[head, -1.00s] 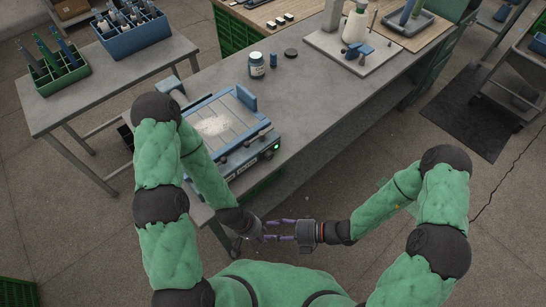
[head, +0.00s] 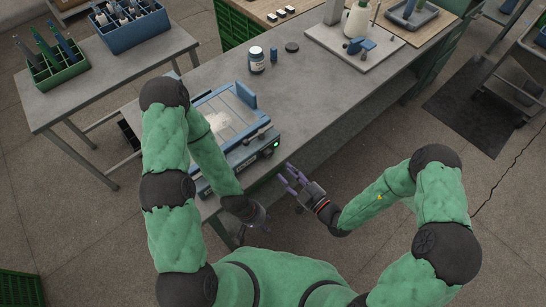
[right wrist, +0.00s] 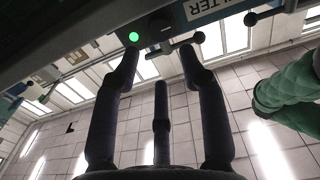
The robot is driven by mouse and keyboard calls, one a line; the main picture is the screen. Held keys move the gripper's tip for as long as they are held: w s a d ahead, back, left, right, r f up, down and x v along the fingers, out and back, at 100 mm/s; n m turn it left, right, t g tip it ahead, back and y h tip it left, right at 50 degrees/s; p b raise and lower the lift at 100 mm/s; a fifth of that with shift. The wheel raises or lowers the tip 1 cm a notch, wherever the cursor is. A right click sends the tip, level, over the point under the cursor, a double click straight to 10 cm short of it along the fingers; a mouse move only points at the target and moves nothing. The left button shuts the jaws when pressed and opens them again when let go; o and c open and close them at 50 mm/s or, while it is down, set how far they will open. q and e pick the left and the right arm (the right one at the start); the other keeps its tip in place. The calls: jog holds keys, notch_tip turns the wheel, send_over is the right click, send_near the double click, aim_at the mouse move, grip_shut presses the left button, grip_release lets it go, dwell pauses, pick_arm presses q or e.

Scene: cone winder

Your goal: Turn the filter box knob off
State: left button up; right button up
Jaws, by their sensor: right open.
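The filter box (head: 262,134) is a blue-and-grey unit on the grey table, with pale powder on its top and a lit green lamp (head: 276,144) on its front. In the right wrist view, the front edge shows a green lamp (right wrist: 134,37), a dark round knob (right wrist: 160,27) and a label (right wrist: 205,8) ending in "LTER". My right gripper (head: 291,174) is open and empty, just in front of the lamp end. Its spread fingers (right wrist: 158,65) point at the panel below the knob, apparently apart from it. My left gripper (head: 262,219) hangs below the box's front; its fingers are unclear.
A jar (head: 256,60) and a dark round lid (head: 292,47) stand on the table behind the box. Dark lever handles (right wrist: 188,41) stick out near the label. The floor in front of the table is open.

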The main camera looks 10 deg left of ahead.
aim_at(270, 155)
jog(key=b+x, duration=0.2)
jog(key=x, duration=0.6)
jog(key=shift+w+a, duration=0.2)
jog(key=shift+a, duration=0.05)
jog(key=c, duration=0.9)
